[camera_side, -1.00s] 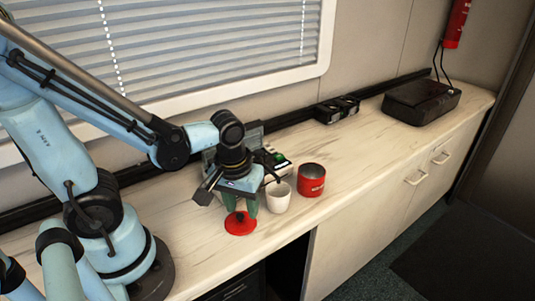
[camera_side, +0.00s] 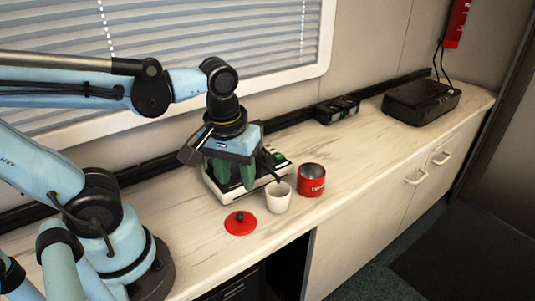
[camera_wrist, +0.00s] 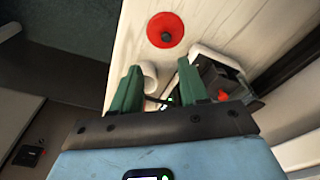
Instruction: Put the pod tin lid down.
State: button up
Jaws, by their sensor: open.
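The red pod tin lid (camera_side: 240,223) lies flat on the wooden counter, its dark knob upward. In the wrist view the lid (camera_wrist: 166,30) shows beyond my fingertips, with nothing touching it. My gripper (camera_side: 236,186) is open and empty, raised above the counter behind the lid, in front of the coffee machine. Its two green fingers also show apart in the wrist view (camera_wrist: 160,78). The red pod tin (camera_side: 311,180) stands upright and open-topped to the right, apart from the lid.
A white cup (camera_side: 279,197) stands between the lid and the tin. The coffee machine (camera_side: 212,187) is behind, partly hidden by my gripper. A black box (camera_side: 421,102) sits at the far right. The counter's front edge is close to the lid.

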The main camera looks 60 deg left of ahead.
jog(key=shift+w+a+r+m+t+h, duration=0.1)
jog(key=shift+w+a+r+m+t, duration=0.05)
jog(key=shift+w+m+t, duration=0.9)
jog(key=shift+w+a+r+m+t+h, duration=0.1)
jog(key=shift+w+r+m+t, duration=0.1)
jog(key=shift+w+m+t, duration=0.85)
jog(key=shift+w+a+r+m+t+h, duration=0.15)
jog(key=shift+w+m+t, duration=0.65)
jog(key=shift+m, duration=0.5)
